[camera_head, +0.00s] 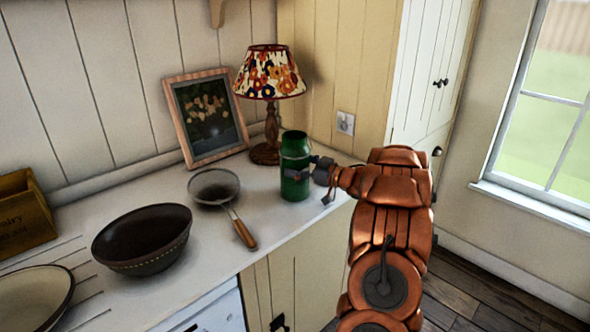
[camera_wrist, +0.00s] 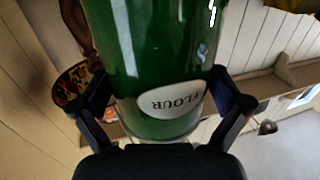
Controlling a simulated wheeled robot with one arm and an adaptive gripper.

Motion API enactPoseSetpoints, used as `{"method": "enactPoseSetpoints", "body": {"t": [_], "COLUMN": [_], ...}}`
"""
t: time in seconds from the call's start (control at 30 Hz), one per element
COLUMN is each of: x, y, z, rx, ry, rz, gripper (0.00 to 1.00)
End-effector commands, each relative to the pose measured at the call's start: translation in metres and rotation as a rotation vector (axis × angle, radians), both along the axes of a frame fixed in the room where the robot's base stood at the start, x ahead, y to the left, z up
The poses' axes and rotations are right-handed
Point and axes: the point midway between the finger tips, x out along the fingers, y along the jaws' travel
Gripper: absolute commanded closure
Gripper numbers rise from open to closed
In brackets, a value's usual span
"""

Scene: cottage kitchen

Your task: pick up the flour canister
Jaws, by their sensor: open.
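The flour canister (camera_head: 295,165) is a green cylinder standing upright on the counter, in front of the lamp. In the wrist view the green canister (camera_wrist: 155,60) fills the middle, and its white label reading FLOUR appears upside down. My gripper (camera_head: 299,174) is at the canister's side, reaching in from the right. In the wrist view my gripper (camera_wrist: 165,105) is open, with one dark finger on each side of the canister. I cannot tell whether the fingers touch it. The canister's far side is hidden.
A patterned lamp (camera_head: 270,75) and a framed picture (camera_head: 206,118) stand behind the canister. A strainer (camera_head: 214,187) with a wooden handle, a dark bowl (camera_head: 142,240), a pale bowl (camera_head: 35,297) and a wooden crate (camera_head: 22,213) lie to the left. The counter (camera_head: 215,265) has bare room in front.

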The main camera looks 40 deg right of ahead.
Motion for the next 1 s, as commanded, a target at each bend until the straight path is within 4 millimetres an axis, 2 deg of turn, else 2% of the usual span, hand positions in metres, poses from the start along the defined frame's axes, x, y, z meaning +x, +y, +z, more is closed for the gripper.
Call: {"method": "enactPoseSetpoints", "body": {"t": [0.13, 0.37, 1.0], "x": [0.0096, 0.0096, 0.0095], "y": [0.002, 0.0006, 0.0008], "z": [-0.0005, -0.0011, -0.001], "rx": [0.001, 0.001, 0.002], "ry": [0.001, 0.001, 0.0], "rz": [-0.001, -0.004, -0.004], "gripper": [0.0, 0.0, 0.66]}}
